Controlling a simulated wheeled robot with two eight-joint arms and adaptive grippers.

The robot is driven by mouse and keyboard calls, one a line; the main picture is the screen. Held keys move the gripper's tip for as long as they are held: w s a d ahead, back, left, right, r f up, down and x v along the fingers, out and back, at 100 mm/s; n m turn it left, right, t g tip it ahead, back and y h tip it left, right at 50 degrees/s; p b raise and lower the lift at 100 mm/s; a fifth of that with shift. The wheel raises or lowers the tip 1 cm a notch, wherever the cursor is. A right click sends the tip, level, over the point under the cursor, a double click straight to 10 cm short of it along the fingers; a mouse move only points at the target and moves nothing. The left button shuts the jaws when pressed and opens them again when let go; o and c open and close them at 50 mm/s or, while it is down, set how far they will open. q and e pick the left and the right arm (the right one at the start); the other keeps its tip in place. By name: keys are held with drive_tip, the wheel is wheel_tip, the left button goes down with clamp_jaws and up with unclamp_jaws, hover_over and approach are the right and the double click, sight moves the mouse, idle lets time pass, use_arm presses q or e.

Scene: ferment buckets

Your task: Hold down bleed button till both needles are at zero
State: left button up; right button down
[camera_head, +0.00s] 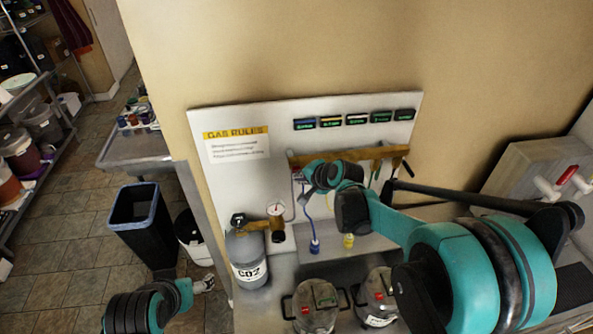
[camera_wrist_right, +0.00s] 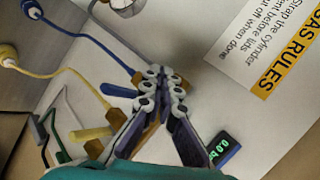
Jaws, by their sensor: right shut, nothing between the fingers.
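The white gas panel (camera_head: 405,115) carries a wooden-coloured bar (camera_head: 385,152). A round white gauge (camera_head: 275,209) sits by the grey CO2 cylinder (camera_head: 247,262); its needle is too small to read. I cannot pick out a second gauge needle or the bleed button. My right gripper (camera_head: 310,182) is at the left end of the bar, in front of the panel. In the right wrist view my right gripper (camera_wrist_right: 165,84) is shut and empty near the blue lever (camera_wrist_right: 118,90). I cannot tell whether it touches anything. Part of my left arm shows low at left, its fingers unclear.
Blue (camera_head: 314,246) and yellow (camera_head: 348,240) hose ends hang below the bar. Two kegs (camera_head: 314,310) (camera_head: 376,315) stand at the bottom. A black bin (camera_head: 142,228) stands left. A yellow lever (camera_wrist_right: 90,133) and a lit display (camera_wrist_right: 222,149) are near my right gripper.

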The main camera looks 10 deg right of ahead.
drive_tip(key=shift+w, duration=0.15)
idle(0.3)
drive_tip(key=shift+w, duration=0.3)
drive_tip(key=shift+w+b, duration=0.3)
drive_tip(key=shift+w, duration=0.25)
idle(1.7)
drive_tip(key=shift+s, duration=1)
drive_tip(key=shift+s, duration=2.5)
